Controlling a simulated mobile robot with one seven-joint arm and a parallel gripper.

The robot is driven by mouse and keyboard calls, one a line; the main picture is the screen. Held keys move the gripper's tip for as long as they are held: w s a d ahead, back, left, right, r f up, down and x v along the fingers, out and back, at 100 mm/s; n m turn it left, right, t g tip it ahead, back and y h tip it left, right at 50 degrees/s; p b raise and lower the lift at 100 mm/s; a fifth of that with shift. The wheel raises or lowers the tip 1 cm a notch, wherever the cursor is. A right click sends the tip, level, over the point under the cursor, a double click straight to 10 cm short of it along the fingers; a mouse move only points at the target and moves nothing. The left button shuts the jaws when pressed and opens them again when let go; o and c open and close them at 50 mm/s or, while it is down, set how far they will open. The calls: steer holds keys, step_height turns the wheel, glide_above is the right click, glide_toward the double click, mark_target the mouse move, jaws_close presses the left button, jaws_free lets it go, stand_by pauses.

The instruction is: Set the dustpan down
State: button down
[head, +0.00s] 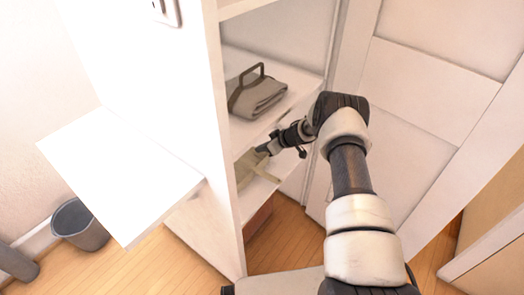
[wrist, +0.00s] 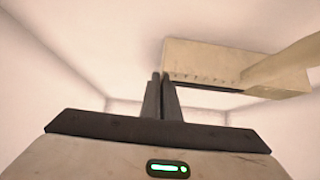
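The dustpan (head: 246,166) is beige with a straight handle, inside the lower compartment of the white cabinet. It also shows at the upper right of the wrist view (wrist: 210,60), its handle running off to the right. My gripper (head: 262,150) reaches into this compartment from the right. In the wrist view, its two dark fingers (wrist: 161,77) are nearly together, with the dustpan's left edge at their tips, and look shut on that thin edge. Whether the dustpan rests fully on the shelf cannot be told.
The cabinet's upright side panel (head: 224,150) stands left of my gripper. A white panel (head: 120,175) juts out left. A grey bin (head: 80,226) stands on the wooden floor.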

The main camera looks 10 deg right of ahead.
steer(key=shift+r, duration=0.1)
steer(key=c, duration=2)
jaws_free()
steer(key=p+v, duration=0.4)
steer(key=v, duration=0.8)
